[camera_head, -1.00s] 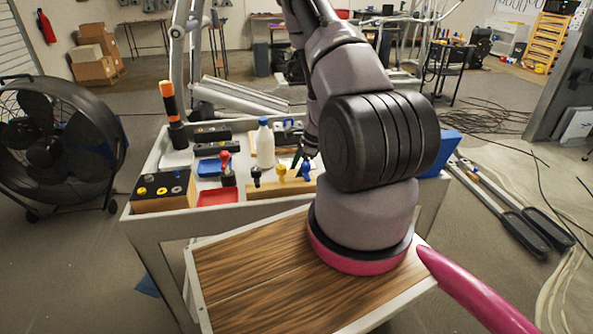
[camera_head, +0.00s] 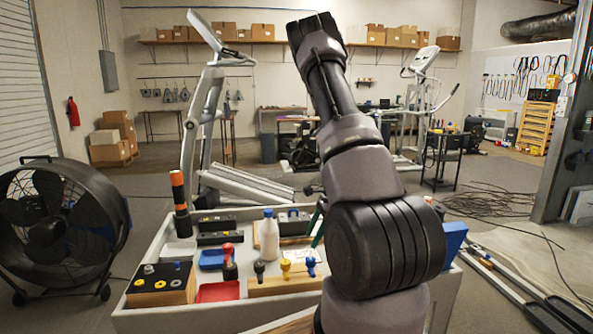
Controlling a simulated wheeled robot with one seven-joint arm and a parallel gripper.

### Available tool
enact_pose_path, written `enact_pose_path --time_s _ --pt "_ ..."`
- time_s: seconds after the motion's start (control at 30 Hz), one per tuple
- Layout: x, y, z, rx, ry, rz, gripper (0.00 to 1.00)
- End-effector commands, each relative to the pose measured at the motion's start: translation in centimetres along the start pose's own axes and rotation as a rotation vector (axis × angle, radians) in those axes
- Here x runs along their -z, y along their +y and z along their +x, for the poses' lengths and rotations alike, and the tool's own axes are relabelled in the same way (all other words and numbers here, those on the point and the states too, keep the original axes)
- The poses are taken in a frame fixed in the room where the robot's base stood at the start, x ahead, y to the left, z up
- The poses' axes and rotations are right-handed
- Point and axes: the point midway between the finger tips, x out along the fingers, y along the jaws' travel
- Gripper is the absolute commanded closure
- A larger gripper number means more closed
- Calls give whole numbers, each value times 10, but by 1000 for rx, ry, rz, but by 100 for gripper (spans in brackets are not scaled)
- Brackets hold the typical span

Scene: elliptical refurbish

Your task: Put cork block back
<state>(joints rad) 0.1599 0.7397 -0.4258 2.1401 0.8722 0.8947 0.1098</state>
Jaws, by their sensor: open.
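A white tool cart (camera_head: 160,318) stands in front of me. I cannot make out a cork block for certain. A long tan block (camera_head: 290,286) with small black, yellow and blue-handled tools lies near the cart's front edge. A tan block with a black top (camera_head: 160,296) sits at the front left corner. Another tan piece stands behind the white bottle (camera_head: 269,238). My arm rises in the right middle of the view and hides the right part of the cart.
A red tray (camera_head: 218,292), a blue tray (camera_head: 212,259), black cases (camera_head: 217,230) and an orange-and-black tool (camera_head: 179,203) crowd the cart's left half. A blue box (camera_head: 454,239) is at its right. A large fan (camera_head: 62,228) stands left.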

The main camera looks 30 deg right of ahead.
Motion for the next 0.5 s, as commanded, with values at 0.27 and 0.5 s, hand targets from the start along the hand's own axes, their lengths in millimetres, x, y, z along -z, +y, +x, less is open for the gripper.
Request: enact_pose_path --time_s 0.27,0.5 --pt "-95 2 -82 72 -42 -298 22" --pt "-182 43 -168 151 -20 -670 22"
